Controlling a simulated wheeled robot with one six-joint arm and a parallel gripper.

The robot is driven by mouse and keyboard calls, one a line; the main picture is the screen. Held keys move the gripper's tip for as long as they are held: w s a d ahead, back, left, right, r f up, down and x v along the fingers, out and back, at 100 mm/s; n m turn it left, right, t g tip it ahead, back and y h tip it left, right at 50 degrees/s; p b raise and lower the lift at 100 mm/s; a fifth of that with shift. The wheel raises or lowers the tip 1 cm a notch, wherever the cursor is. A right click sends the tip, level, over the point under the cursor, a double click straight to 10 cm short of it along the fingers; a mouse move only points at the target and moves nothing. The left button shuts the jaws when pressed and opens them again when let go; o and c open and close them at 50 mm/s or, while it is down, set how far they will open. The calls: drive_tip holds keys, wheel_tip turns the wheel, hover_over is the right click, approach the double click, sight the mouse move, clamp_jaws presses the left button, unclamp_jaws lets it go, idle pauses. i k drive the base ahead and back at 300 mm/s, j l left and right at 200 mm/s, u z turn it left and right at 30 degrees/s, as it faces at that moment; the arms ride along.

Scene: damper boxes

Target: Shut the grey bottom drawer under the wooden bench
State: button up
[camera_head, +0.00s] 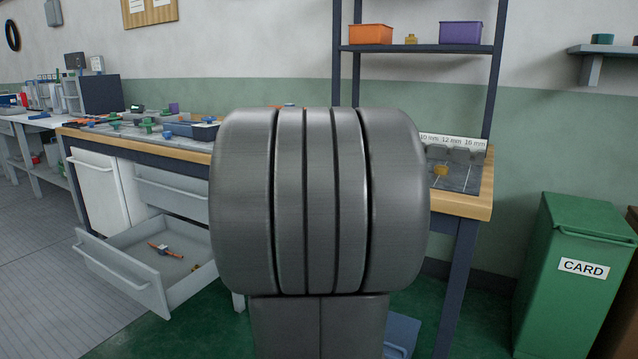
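The grey bottom drawer (119,275) under the wooden bench (196,155) is pulled well out at the lower left. Its front has a long bar handle (112,267). A small orange-brown part (165,250) lies inside it, and another small piece shows near its right side. The closed-looking drawer (171,193) above it sits under the bench top. A large grey rounded link of my own arm fills the middle of the view and hides part of the bench and the drawer's right side. My gripper is not in view.
A white cupboard door (98,190) is left of the drawers. A green bin marked CARD (574,280) stands at the right. A blue-grey object (402,333) is on the green floor at the lower middle. The grey floor (40,270) left of the drawer looks clear.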

sight(125, 259)
drive_tip(key=k, duration=0.15)
drive_tip(key=i+j, duration=0.15)
drive_tip(key=j, duration=0.25)
drive_tip(key=i+j+u, duration=0.1)
drive_tip(key=j, duration=0.25)
drive_tip(key=i+j, duration=0.25)
drive_tip(key=j, duration=0.15)
drive_tip(key=i+j+u, duration=0.1)
drive_tip(key=j, duration=0.3)
drive_tip(key=i+j, duration=0.25)
drive_tip(key=i+j+u, duration=0.1)
drive_tip(key=j, duration=0.35)
drive_tip(key=i, duration=0.05)
